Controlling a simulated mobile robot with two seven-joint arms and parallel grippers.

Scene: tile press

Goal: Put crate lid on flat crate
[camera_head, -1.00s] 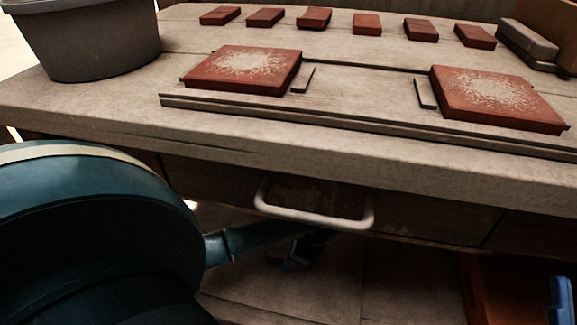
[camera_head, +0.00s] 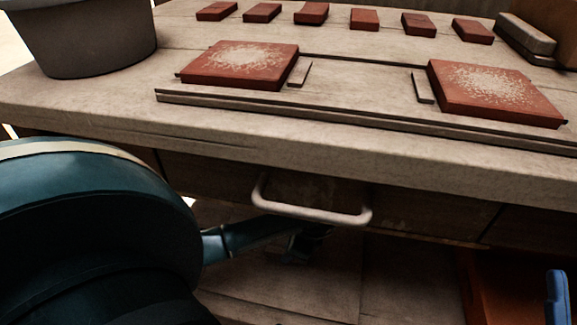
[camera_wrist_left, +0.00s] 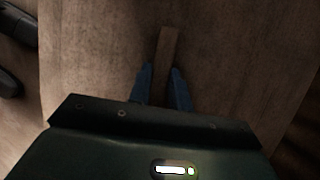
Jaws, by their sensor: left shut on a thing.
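My left gripper (camera_wrist_left: 167,85) is shut on a narrow wooden bar (camera_wrist_left: 168,48), with one blue finger on each side of it. The bar lies over a broad brown wooden surface that looks like the crate lid (camera_wrist_left: 95,60); I cannot tell for certain that the two are joined. In the head view my left arm reaches in from the left, and the left gripper (camera_head: 297,247) is small and dark below the bench's drawer handle. Wooden boards (camera_head: 285,285) show beneath it; I cannot tell whether they are the lid. I cannot make out the flat crate.
The bench (camera_head: 120,120) overhangs the left gripper, and its drawer handle (camera_head: 310,208) sticks out just above. Two dusted red tiles (camera_head: 240,64) and several smaller ones lie on top, with a grey bucket (camera_head: 85,40) at left. An orange container (camera_head: 490,292) stands lower right.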

